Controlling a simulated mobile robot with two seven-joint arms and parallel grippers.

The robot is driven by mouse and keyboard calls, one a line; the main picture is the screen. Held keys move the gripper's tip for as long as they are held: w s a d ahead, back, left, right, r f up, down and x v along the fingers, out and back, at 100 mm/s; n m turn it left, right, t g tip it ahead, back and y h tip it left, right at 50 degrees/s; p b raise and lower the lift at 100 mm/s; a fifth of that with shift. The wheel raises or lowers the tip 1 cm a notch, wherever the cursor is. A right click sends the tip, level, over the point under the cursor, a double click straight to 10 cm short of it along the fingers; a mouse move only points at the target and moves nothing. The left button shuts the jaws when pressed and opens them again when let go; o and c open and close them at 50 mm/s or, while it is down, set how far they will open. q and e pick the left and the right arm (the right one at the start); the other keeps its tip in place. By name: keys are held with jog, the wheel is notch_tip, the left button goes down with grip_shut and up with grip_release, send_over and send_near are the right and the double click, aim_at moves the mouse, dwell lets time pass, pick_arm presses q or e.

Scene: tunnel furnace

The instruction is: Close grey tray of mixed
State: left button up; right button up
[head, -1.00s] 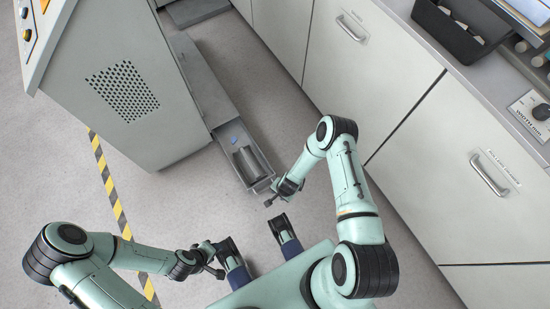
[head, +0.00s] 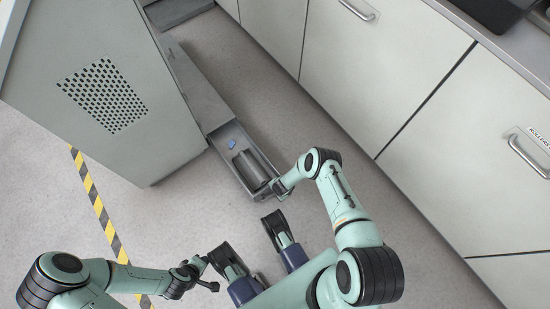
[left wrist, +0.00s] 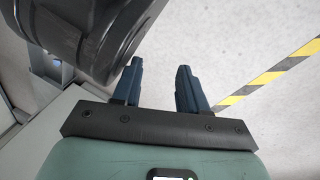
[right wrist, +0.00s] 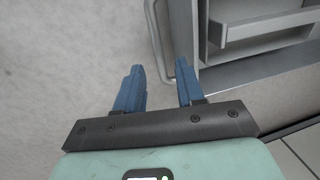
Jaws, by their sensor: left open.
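The grey tray (head: 259,147) sticks out low over the floor from beside the furnace housing in the head view. It holds a dark cylinder-like piece and a small blue piece (head: 232,144). My right gripper (head: 277,190) is at the tray's near end. In the right wrist view its fingers (right wrist: 159,78) are apart, and the thin bar handle (right wrist: 152,35) on the tray (right wrist: 190,75) reaches close to the gap between them. Contact cannot be told. My left gripper (left wrist: 160,75) is open and empty, away from the tray.
The grey furnace housing (head: 165,120) with a perforated panel stands left of the tray. White cabinets (head: 350,70) with bar handles line the right side. Yellow-black tape (head: 97,205) marks the floor at left. Floor around the tray's near end is clear.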

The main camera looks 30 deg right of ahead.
jog(key=shift+w+f+b, duration=0.25)
jog(key=shift+f+b, duration=0.2)
jog(key=shift+f, duration=0.65)
pick_arm(q)
jog(key=s, duration=0.1)
jog(key=s+f, duration=0.1)
jog(key=f+g, duration=0.1)
jog(key=shift+s+a, duration=0.25)
jog(key=shift+s, duration=0.15)
pick_arm(e)
grip_shut()
pick_arm(q)
jog(key=shift+w, duration=0.1)
